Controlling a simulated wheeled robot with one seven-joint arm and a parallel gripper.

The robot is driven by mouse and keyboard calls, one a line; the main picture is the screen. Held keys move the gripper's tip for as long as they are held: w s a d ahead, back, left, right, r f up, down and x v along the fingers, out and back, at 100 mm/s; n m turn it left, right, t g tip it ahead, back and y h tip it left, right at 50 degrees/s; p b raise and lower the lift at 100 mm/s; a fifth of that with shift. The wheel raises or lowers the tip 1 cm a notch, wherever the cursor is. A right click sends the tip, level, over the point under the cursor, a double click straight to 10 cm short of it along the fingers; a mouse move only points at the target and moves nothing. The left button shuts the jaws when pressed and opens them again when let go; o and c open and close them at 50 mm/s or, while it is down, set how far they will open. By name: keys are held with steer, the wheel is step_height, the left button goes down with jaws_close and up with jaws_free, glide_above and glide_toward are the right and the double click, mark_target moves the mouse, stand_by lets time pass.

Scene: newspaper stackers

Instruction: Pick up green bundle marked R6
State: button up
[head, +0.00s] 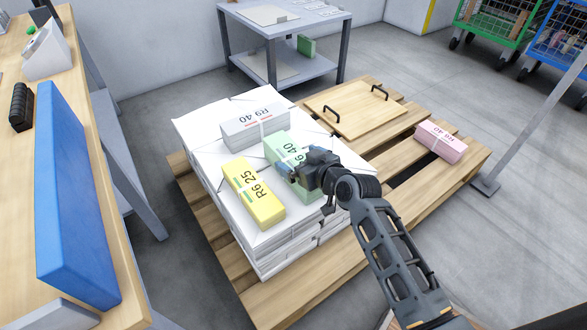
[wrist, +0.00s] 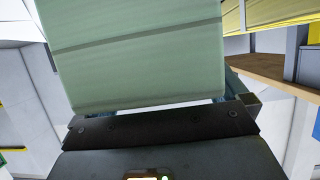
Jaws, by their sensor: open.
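The green bundle (head: 279,142) lies on a stack of white paper, beside the yellow bundle. Its label reads about "6 40"; my gripper hides part of it. My gripper (head: 296,162) is open over the near right part of the green bundle. In the wrist view the green bundle (wrist: 135,50) fills the upper middle, just ahead of the gripper's dark body. Blue-grey finger parts (wrist: 150,108) show at its lower edge. I cannot tell whether the fingers touch it.
The yellow bundle (head: 252,194) marked R6 25 and a grey bundle (head: 255,129) marked R9 40 lie close by. A pink bundle (head: 441,142) and a handled board (head: 355,108) rest on the pallet (head: 290,290). A workbench with a blue panel (head: 72,200) stands left.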

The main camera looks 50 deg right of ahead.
steer(key=shift+w+d+f, duration=0.1)
steer(key=shift+w+f, duration=0.05)
steer(key=shift+w, duration=0.2)
steer(key=shift+c, duration=0.2)
steer(key=c, duration=1.8)
steer(key=shift+r, duration=0.2)
jaws_close()
steer(key=shift+r, duration=0.1)
